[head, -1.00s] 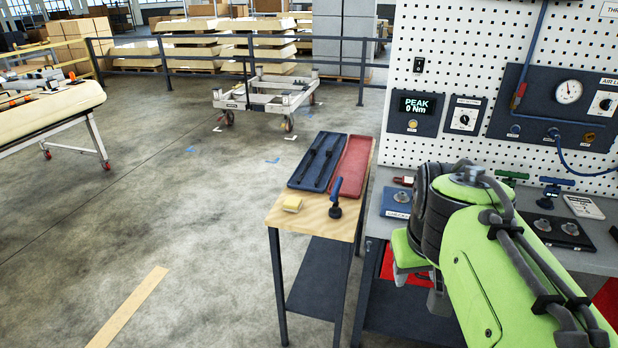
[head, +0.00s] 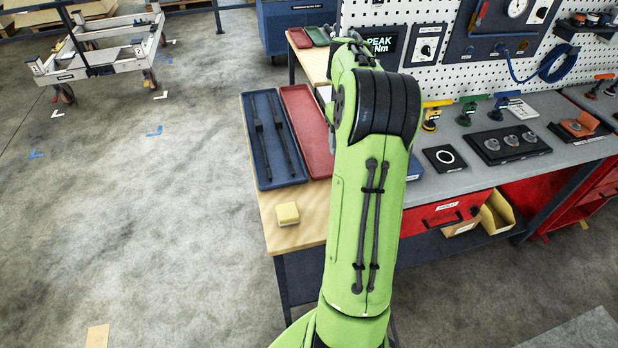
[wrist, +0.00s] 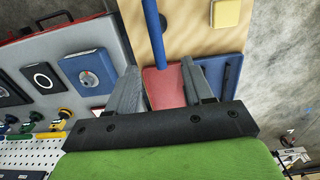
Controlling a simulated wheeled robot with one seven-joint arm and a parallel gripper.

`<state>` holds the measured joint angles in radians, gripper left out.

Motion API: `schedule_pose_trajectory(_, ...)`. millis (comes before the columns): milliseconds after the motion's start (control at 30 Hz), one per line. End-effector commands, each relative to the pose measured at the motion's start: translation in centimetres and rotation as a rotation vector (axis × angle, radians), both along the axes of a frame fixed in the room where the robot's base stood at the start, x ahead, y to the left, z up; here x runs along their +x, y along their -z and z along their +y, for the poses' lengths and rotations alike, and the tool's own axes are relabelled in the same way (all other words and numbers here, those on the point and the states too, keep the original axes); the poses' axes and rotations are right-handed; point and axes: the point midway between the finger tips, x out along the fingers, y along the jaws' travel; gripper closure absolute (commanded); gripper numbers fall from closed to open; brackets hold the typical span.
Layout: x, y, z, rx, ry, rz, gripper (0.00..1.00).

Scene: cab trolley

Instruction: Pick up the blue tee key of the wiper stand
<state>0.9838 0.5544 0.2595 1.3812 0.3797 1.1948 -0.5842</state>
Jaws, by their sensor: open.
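In the wrist view the blue tee key (wrist: 154,30) shows as a long blue bar above the wooden side table (wrist: 190,32). It runs down from the top edge, and its lower end appears between my fingertips. My gripper (wrist: 160,68) is open, with one finger on each side of that end; I see no contact. The rest of the key is out of frame. In the head view my arm covers both the gripper and the key's spot on the wooden table (head: 305,235).
A blue tray (head: 274,140) with dark wiper arms and a red tray (head: 305,120) lie on the wooden table, with a yellow sponge (head: 288,213) near its edge. The grey bench (head: 450,178) to the right holds several coloured-handle tools.

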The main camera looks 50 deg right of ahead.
Motion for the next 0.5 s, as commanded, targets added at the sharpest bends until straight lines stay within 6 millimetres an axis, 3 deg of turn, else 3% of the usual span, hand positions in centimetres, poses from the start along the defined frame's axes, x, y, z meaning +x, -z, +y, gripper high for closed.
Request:
schedule_pose_trajectory(133,-0.2,1.9,-0.2,0.006,0.005,0.003,0.49)
schedule_pose_trajectory(400,-0.2,8.7,-0.1,0.007,0.003,0.003,0.49)
schedule_pose_trajectory(500,-0.2,10.2,-0.1,0.005,0.004,0.002,0.49)
